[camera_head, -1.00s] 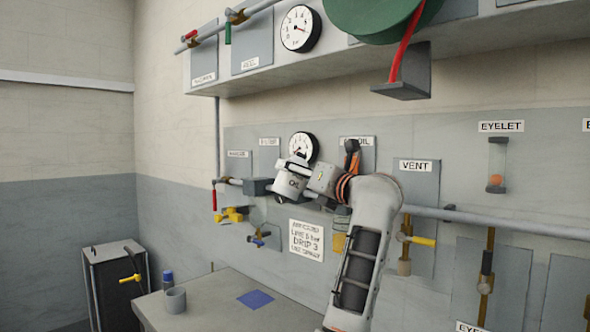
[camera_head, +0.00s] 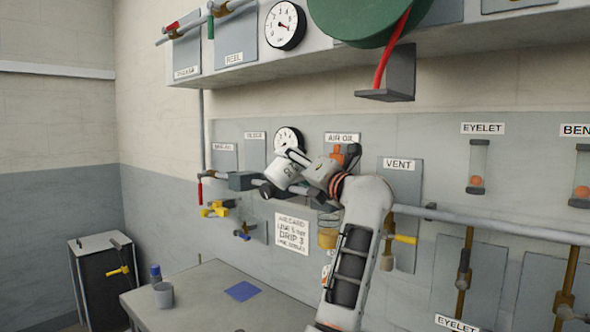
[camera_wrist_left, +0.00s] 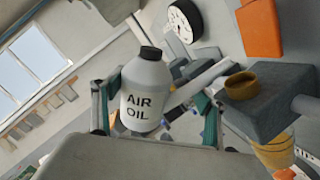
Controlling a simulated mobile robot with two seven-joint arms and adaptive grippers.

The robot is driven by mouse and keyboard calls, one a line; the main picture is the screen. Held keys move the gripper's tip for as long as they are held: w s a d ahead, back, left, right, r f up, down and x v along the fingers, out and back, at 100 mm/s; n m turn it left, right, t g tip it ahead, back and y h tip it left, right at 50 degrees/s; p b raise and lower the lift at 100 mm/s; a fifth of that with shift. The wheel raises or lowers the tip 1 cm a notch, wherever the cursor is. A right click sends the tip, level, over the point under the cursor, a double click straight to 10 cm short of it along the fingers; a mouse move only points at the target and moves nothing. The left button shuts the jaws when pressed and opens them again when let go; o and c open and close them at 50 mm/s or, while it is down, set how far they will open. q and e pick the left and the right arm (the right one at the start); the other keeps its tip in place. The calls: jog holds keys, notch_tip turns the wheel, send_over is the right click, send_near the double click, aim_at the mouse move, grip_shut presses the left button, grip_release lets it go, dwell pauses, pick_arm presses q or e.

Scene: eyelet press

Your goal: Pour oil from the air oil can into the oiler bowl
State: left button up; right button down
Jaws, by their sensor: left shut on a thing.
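My left gripper (camera_head: 290,168) is shut on the air oil can (camera_head: 279,172), a white bottle in front of the wall panel. The can (camera_wrist_left: 147,95) stands between the fingers in the left wrist view, its black cap at the top and its label facing me. It looks somewhat tilted. The oiler bowl (camera_head: 327,238) is a clear cup with yellow contents under the AIR OIL plate, to the right of and below the can. In the wrist view the bowl (camera_wrist_left: 275,152) hangs under a grey block with a brass filler cup (camera_wrist_left: 240,84), apart from the can. My right gripper is out of view.
A round gauge (camera_head: 289,140) and an instruction card (camera_head: 292,233) are on the panel near my arm. A pipe (camera_head: 480,223) runs along the wall, with a VENT valve plate (camera_head: 404,172) at right. The bench (camera_head: 205,312) below holds a grey cup (camera_head: 163,295) and a blue cloth (camera_head: 241,291).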

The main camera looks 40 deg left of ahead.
pick_arm(q)
jog(key=shift+d+r+m, duration=0.1)
jog(key=shift+r+m, duration=0.4)
jog(key=shift+m, duration=0.1)
jog(key=shift+w+r+m+t, duration=0.25)
jog(key=shift+r+m+t, duration=0.15)
jog(key=shift+r+m, duration=0.4)
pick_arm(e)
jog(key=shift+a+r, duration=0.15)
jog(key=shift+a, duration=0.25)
pick_arm(q)
jog(key=shift+f, duration=0.15)
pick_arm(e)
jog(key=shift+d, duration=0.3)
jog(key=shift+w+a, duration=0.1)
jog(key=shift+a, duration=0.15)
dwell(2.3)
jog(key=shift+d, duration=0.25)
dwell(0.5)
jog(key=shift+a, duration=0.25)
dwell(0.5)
